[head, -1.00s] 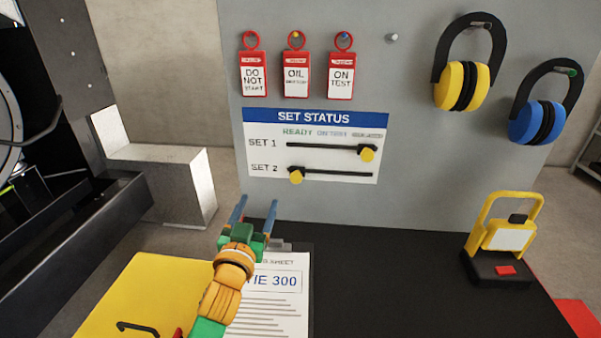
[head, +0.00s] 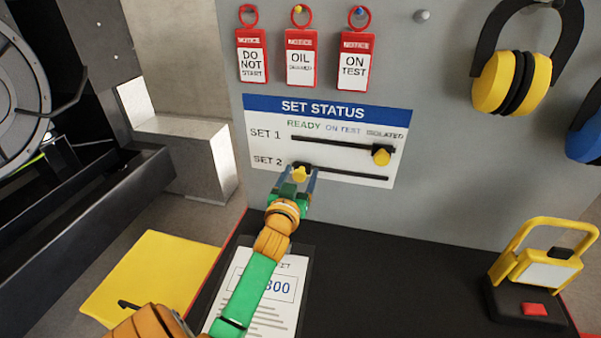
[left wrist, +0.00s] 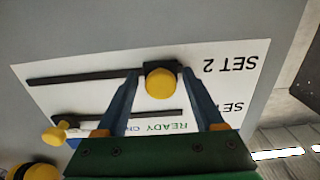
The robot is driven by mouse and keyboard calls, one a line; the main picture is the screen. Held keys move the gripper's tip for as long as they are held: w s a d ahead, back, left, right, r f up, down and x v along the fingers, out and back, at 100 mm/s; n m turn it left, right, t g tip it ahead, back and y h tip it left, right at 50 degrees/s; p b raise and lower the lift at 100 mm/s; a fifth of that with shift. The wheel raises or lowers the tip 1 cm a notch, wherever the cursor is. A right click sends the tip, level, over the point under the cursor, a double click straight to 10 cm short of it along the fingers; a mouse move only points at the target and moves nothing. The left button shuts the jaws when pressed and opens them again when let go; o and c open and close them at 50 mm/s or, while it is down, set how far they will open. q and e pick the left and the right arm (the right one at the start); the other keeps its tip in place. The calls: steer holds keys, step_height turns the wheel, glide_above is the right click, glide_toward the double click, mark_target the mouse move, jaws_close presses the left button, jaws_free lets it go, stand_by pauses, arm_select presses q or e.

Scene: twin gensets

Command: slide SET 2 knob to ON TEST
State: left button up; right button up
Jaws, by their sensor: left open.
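The SET STATUS board (head: 267,142) is on the grey panel, with columns READY, ON TEST and ISOLATED. The yellow SET 2 knob (head: 300,173) is at the left end of its black slot (head: 350,175), under READY. It also shows in the left wrist view (left wrist: 160,83). My left gripper (head: 299,176) is open, its blue fingers on either side of the SET 2 knob; whether they touch it I cannot tell. The yellow SET 1 knob (head: 381,157) is at the right end of its slot, under ISOLATED. My right gripper is not in view.
Red tags (head: 354,62) hang above the board. Yellow earmuffs (head: 512,82) and blue earmuffs (head: 585,135) hang at the right. A yellow-handled device (head: 540,270) stands on the black table (head: 400,285). A clipboard sheet (head: 250,290) lies under my left arm.

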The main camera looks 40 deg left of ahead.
arm_select(q)
steer(key=shift+s+r, duration=0.15)
steer(key=shift+s, duration=0.05)
steer(key=shift+c, duration=0.6)
jaws_close()
stand_by(0.6)
